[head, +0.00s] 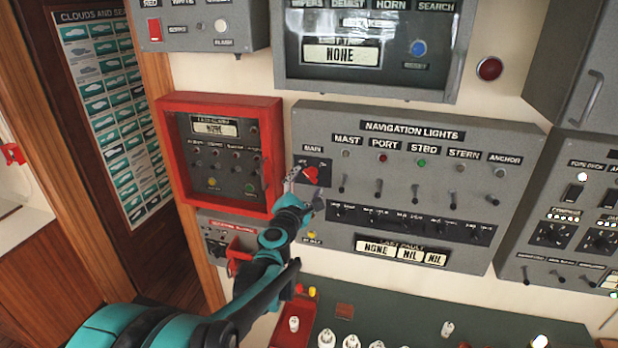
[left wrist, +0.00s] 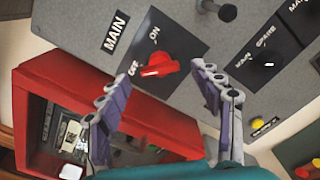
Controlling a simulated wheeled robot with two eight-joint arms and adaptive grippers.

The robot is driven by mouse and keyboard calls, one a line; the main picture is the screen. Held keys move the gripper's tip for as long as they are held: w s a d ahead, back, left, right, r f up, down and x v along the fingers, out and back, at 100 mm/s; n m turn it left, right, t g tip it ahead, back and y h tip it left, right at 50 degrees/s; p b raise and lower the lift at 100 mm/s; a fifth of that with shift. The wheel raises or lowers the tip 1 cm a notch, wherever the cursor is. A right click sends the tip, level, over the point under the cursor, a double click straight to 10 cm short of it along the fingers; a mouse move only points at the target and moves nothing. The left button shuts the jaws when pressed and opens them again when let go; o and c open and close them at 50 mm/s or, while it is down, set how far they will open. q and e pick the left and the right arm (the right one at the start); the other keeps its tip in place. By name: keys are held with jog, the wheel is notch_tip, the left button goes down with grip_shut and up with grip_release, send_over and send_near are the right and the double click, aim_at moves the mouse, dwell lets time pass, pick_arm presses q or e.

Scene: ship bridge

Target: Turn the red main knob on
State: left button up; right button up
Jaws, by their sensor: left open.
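The red main knob (head: 311,174) sits on a black plate marked MAIN at the left end of the grey navigation lights panel (head: 480,145). In the left wrist view the knob (left wrist: 158,66) lies ahead of the fingertips, across the gap between them. Its long grip appears to lie toward the OFF mark, with ON above it. My left gripper (head: 292,186) is open, just left of and below the knob in the head view. Its two fingers (left wrist: 162,80) are apart with nothing between them. I cannot tell whether either touches the knob. My right gripper is out of view.
A red-framed alarm box (head: 275,170) stands out close to the left of my gripper. Several small toggle levers (head: 378,190) line the panel to the right. A row of small black knobs (head: 415,222) runs below. A green desk (head: 390,310) with pieces lies underneath.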

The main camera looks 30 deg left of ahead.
aim_at(311, 174)
pick_arm(q)
jog(key=shift+x, duration=1.35)
jog(key=c, duration=1.2)
jog(key=shift+o, duration=0.2)
